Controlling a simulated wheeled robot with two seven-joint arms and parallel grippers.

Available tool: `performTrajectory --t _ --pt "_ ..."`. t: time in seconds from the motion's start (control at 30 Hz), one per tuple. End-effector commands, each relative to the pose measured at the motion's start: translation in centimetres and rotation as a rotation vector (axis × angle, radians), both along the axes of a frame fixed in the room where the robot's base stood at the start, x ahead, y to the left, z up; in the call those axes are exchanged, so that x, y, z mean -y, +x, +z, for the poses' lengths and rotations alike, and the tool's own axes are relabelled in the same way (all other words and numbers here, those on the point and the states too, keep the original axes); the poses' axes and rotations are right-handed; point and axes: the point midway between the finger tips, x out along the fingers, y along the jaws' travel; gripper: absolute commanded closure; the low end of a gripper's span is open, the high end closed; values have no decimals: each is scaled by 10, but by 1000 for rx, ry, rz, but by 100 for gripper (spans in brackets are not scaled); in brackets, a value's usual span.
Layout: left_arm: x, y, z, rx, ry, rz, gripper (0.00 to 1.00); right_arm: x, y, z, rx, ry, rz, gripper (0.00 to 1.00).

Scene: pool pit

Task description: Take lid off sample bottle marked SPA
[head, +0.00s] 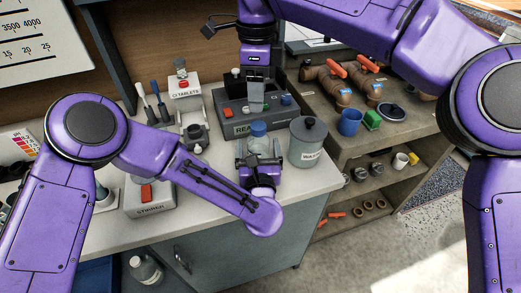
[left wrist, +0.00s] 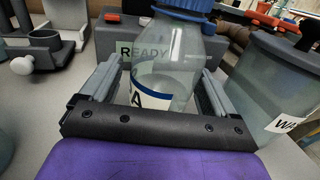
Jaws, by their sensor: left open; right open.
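The sample bottle (head: 257,142) is clear with a blue lid (head: 258,129) and stands upright on the counter in front of the reader. In the left wrist view the bottle (left wrist: 165,65) shows a white and blue label with only a final "A" readable; its blue lid (left wrist: 187,8) is cut by the top edge. My left gripper (head: 259,153) is open, with one finger on each side of the bottle's body; I cannot tell whether they touch it. My right gripper (head: 256,100) is open and empty, pointing down above the reader, behind and above the lid.
A grey reader (head: 232,118) showing "READY" stands behind the bottle. A lidded waste pot (head: 306,146) stands close on the right. A stirrer (head: 150,196) and a tablets box (head: 184,92) are on the left. A blue cup (head: 350,122) sits on the right shelf unit.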

Motion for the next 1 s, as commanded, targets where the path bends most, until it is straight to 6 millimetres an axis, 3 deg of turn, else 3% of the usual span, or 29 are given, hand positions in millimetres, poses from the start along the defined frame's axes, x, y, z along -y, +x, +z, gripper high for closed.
performTrajectory --t 0.33,0.6,0.77,0.87,1.0 --pt "1 7 0 0 0 -2 14 2 0 0 1 0 -3 41" --pt "1 6 0 0 0 -3 100 2 0 0 1 0 -4 41" --pt "1 6 0 0 0 -3 100 2 0 0 1 -2 -128 41" --pt "1 6 0 0 0 -3 100 1 0 0 0 -2 -367 41" --pt "1 6 0 -1 0 -4 100 1 -1 -1 -1 -6 -814 41"
